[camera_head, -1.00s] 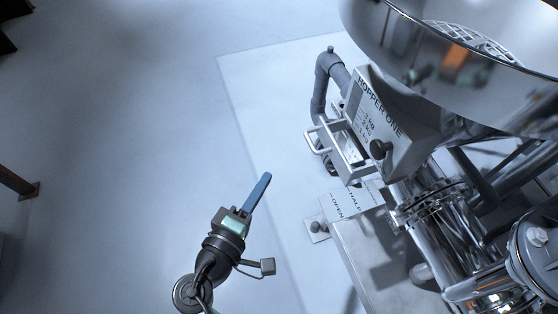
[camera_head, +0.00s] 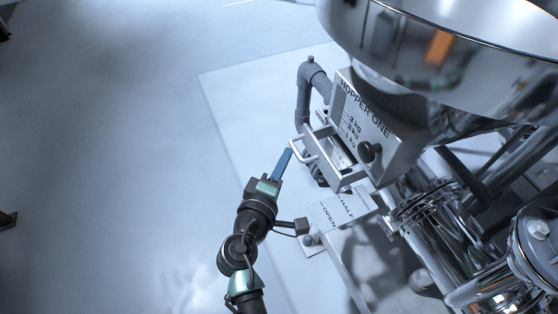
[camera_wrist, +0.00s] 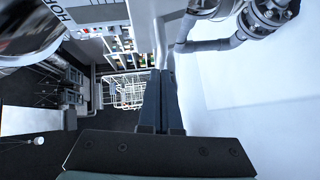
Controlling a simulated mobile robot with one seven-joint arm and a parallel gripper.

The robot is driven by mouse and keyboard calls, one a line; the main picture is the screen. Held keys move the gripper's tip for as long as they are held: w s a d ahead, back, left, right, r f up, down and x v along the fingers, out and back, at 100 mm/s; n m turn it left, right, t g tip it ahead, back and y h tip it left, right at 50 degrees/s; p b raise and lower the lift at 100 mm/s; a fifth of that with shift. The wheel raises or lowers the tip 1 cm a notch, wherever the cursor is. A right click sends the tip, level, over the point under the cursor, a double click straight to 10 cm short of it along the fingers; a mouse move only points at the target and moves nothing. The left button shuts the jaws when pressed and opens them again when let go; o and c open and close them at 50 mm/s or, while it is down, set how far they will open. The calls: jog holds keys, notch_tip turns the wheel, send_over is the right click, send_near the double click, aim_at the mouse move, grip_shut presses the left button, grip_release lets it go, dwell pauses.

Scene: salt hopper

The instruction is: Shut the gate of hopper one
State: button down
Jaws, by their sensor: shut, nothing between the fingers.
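Hopper one's white sign panel (camera_head: 368,125) carries its name and kilogram marks, with a black knob (camera_head: 370,152) on its face. Below it, a metal tray-like frame (camera_head: 340,165) sticks out left with a U-shaped bar handle (camera_head: 303,152). A flat plate marked HALF and OPEN (camera_head: 340,210) lies lower, with a small dark knob (camera_head: 308,240) at its outer end. I cannot tell which part is the gate itself. My gripper (camera_head: 289,151) is shut and empty, its blue tips just left of the bar handle; contact cannot be told. The wrist view shows the fingers together (camera_wrist: 160,74).
The shiny hopper bowl (camera_head: 450,50) overhangs at upper right. A grey bent pipe (camera_head: 304,95) stands behind the handle. Steel pipework (camera_head: 430,225) fills the right. The floor at left is clear. The wrist view shows a wire basket (camera_wrist: 124,90) and shelves beyond.

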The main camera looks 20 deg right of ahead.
aim_at(309, 142)
jog(key=shift+d, duration=2.1)
